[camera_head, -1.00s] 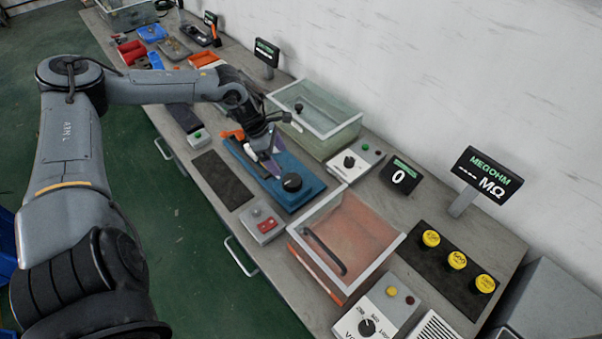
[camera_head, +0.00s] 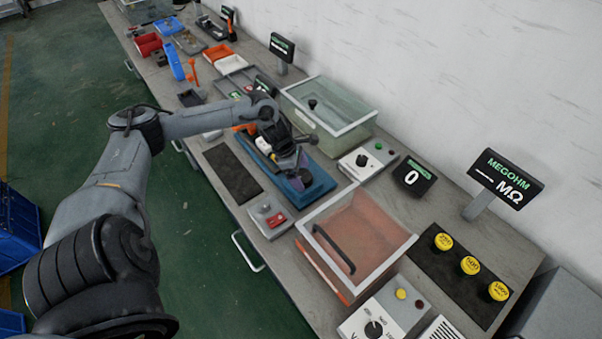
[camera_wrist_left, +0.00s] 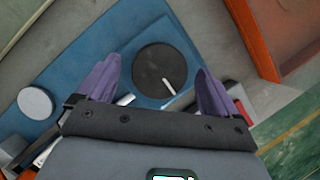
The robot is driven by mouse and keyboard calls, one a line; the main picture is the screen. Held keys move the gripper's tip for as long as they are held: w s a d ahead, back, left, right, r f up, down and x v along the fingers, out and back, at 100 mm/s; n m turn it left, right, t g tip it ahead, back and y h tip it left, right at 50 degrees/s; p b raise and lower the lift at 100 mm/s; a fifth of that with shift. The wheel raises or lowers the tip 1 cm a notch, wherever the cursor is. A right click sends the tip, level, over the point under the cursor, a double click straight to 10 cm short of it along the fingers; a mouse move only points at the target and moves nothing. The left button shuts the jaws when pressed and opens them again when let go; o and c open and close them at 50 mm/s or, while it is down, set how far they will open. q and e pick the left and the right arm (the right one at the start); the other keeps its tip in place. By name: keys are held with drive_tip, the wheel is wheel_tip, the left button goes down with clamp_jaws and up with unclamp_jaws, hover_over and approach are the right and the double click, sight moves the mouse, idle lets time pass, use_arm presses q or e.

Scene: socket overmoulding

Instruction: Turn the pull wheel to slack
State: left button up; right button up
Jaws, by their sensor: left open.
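The pull wheel is a dark round knob with a white mark, and it shows in the left wrist view (camera_wrist_left: 160,71) on a blue base plate (camera_wrist_left: 95,50). In the head view the blue base (camera_head: 322,181) sits mid-bench, with the wheel mostly hidden by my gripper. My left gripper (camera_head: 303,172) is over the wheel. In the left wrist view its two purple fingers (camera_wrist_left: 157,88) are open, one on each side of the wheel, with gaps to its rim. I cannot tell how high they are above it. My right gripper is not in view.
An orange-tinted lidded box (camera_head: 357,240) with a black handle stands in front of the base. A clear greenish box (camera_head: 330,112) stands behind it. A button box (camera_head: 268,217) and a dark mat (camera_head: 232,172) lie at the bench's near side.

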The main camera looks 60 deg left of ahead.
use_arm(q)
drive_tip(key=shift+f, duration=0.15)
drive_tip(key=c, duration=1)
